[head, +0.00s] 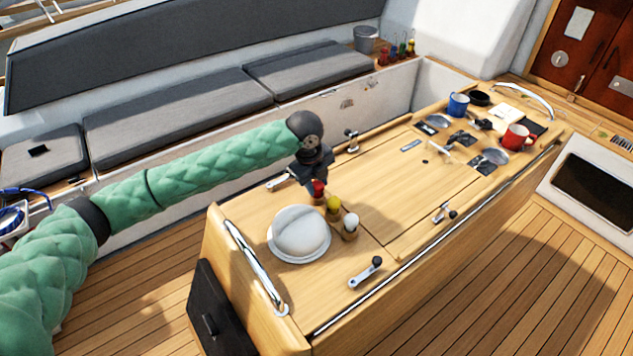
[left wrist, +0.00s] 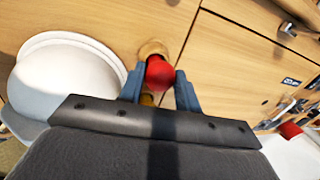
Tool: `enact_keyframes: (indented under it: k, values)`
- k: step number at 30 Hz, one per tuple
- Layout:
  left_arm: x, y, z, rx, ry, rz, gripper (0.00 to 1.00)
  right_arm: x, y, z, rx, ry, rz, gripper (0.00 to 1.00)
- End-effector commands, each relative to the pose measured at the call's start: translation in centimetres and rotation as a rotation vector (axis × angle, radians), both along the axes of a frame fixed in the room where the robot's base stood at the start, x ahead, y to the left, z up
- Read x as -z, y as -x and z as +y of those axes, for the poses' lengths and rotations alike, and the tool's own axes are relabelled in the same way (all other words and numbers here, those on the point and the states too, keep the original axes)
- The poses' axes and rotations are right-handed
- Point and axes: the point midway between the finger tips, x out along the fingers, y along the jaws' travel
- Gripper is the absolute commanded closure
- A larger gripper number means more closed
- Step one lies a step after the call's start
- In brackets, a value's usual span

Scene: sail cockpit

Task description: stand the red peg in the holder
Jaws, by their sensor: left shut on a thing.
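My left gripper (head: 317,182) is shut on the red peg (head: 318,190), whose round red head shows between the blue-grey fingers in the left wrist view (left wrist: 159,73). The peg is at the far end of a short row with a yellow-topped peg (head: 333,203) and a white-topped peg (head: 350,220). The wooden holder (head: 349,234) shows around the white peg, and a light wooden part (left wrist: 152,48) shows just beyond the red head. The red peg's lower end is hidden, so I cannot tell whether it is seated. My right gripper is not in view.
A white domed cap (head: 299,234) lies on the table (head: 385,200) left of the pegs. A winch handle (head: 366,272) lies near the front edge. A blue mug (head: 458,105), a red mug (head: 516,137) and other items stand at the far end. The table's middle is mostly clear.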

Motion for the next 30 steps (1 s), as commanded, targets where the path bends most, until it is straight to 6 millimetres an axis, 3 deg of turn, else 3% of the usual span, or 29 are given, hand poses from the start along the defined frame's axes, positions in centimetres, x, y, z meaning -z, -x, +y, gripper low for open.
enact_keyframes:
  k: [25, 26, 29, 30]
  values:
    - [0.01, 0.00, -0.03, 0.000, 0.000, 0.000, 0.89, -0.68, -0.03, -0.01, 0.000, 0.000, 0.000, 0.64]
    - [0.00, 0.00, -0.03, 0.000, 0.000, 0.000, 0.63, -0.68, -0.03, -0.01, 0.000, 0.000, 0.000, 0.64]
    - [0.00, 0.00, -0.03, 0.000, 0.000, 0.000, 0.43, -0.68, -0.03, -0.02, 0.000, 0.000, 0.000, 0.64]
    - [0.01, 0.01, -0.04, 0.000, 0.000, 0.000, 0.42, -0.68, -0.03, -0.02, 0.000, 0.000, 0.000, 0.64]
